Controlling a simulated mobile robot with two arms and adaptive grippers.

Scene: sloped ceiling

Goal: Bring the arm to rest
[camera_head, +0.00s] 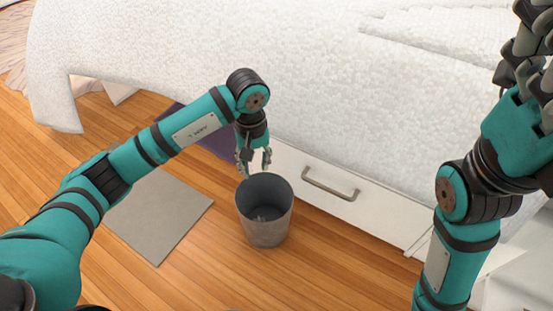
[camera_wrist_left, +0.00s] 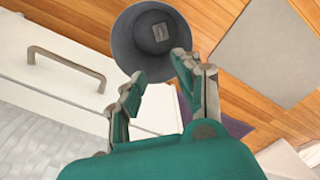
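My left arm reaches in from the left in the head view. Its gripper (camera_head: 254,162) points down just above the far rim of a grey bin (camera_head: 265,222). In the left wrist view the two fingers of my left gripper (camera_wrist_left: 158,78) are spread apart with nothing between them. My right arm is raised at the right edge of the head view. Its gripper (camera_head: 525,75) is at the upper right, partly cut off, and its finger opening is unclear.
A bed with a white cover (camera_head: 300,75) fills the back. Below it is a white drawer front with a metal handle (camera_head: 331,184). A grey mat (camera_head: 160,215) lies on the wooden floor left of the bin. The floor in front of the bin (camera_head: 215,280) is clear.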

